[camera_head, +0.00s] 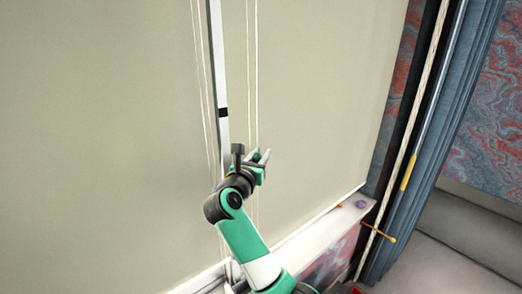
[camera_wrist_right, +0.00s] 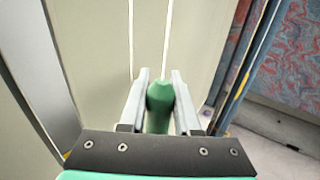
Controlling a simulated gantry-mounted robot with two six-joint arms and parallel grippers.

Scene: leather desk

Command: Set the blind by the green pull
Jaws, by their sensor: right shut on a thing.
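The blind (camera_head: 110,120) is a large pale beige sheet that fills most of the head view, with its lower edge near the sill. Thin white cords (camera_head: 252,80) hang in front of it beside a grey upright bar with a black band. My right gripper (camera_head: 262,156) is in front of the blind at the cords. In the right wrist view its two fingers stand on either side of the green pull (camera_wrist_right: 160,105), shut on it. A white cord runs up from the pull. In the head view the pull is mostly hidden by the gripper. My left gripper is not in view.
A white sill (camera_head: 335,222) runs below the blind, with a small purple object (camera_head: 360,205) on it. At the right hang a thick pale rope, a blue-grey curtain (camera_head: 445,130) and an orange peg (camera_head: 378,233). Patterned wall lies beyond.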

